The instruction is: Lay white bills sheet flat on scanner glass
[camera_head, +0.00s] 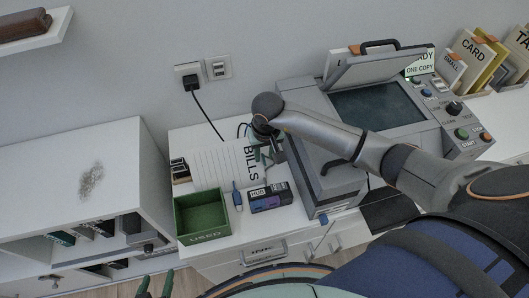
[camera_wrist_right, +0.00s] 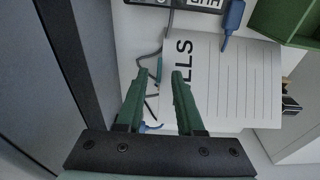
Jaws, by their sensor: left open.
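The white bills sheet (camera_head: 218,167), lined and printed "BILLS", lies on the white desk left of the scanner. My right gripper (camera_head: 268,155) is above its right, lettered end. In the right wrist view the sheet (camera_wrist_right: 238,85) lies beyond my right gripper (camera_wrist_right: 160,74). Its green fingers are apart, one overlapping the lettered edge; contact cannot be told. The scanner glass (camera_head: 375,106) is dark and bare, with the scanner lid (camera_head: 365,66) raised behind it. My left gripper (camera_head: 155,284) is open and empty at the bottom left, with its green fingers apart.
A green "USED" tray (camera_head: 202,237) and a hub box (camera_head: 268,197) stand in front of the sheet. A blue connector (camera_head: 237,196) lies between them. A cable runs beside the sheet. The control panel (camera_head: 459,112) and card files (camera_head: 484,60) are right of the glass.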

